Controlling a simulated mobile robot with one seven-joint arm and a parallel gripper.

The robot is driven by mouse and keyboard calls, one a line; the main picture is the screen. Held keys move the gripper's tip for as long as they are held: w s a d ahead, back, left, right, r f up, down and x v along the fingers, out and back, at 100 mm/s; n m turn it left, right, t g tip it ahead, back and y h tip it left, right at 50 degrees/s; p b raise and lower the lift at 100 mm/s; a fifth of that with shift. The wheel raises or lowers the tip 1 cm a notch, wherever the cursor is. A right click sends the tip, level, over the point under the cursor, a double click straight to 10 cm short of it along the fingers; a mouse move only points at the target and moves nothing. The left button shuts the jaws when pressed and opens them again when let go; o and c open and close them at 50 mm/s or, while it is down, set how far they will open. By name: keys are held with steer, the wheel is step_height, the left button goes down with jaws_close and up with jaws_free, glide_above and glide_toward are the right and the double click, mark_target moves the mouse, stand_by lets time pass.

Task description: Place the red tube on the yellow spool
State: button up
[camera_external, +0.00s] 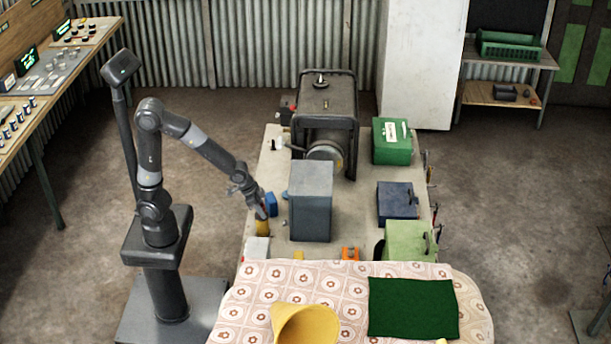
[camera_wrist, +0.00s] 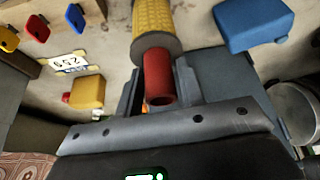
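The red tube (camera_wrist: 158,78) is between the two fingers of my gripper (camera_wrist: 160,82) in the wrist view, its open end towards the camera. Its far end meets or nearly meets the grey end face of the yellow spool (camera_wrist: 153,18), roughly in line with it; contact is not clear. The fingers lie close on both sides of the tube, but whether they press on it is unclear. In the external view my gripper (camera_external: 259,208) is low at the table's left edge, just above the yellow spool (camera_external: 262,228). The tube is hard to make out there.
A blue container (camera_external: 271,204) stands close right of the spool, also in the wrist view (camera_wrist: 252,22). A grey box (camera_external: 311,202) and a dark machine (camera_external: 327,95) stand further right. Green and blue boxes line the table's right side.

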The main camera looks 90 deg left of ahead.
steer(key=shift+o, duration=1.3)
steer(key=shift+s+r, duration=0.15)
steer(key=shift+r, duration=0.45)
steer(key=a+v, duration=0.1)
steer(key=v, duration=1)
steer(key=s+d+r, duration=0.2)
steer(key=s, duration=0.5)
steer(key=s+d+r+m+t, duration=0.1)
steer(key=s+d+r, duration=0.1)
steer(key=s, duration=0.5)
steer(key=shift+s+d+r+h, duration=0.3)
steer(key=shift+d+r, duration=0.1)
steer(key=shift+d, duration=0.05)
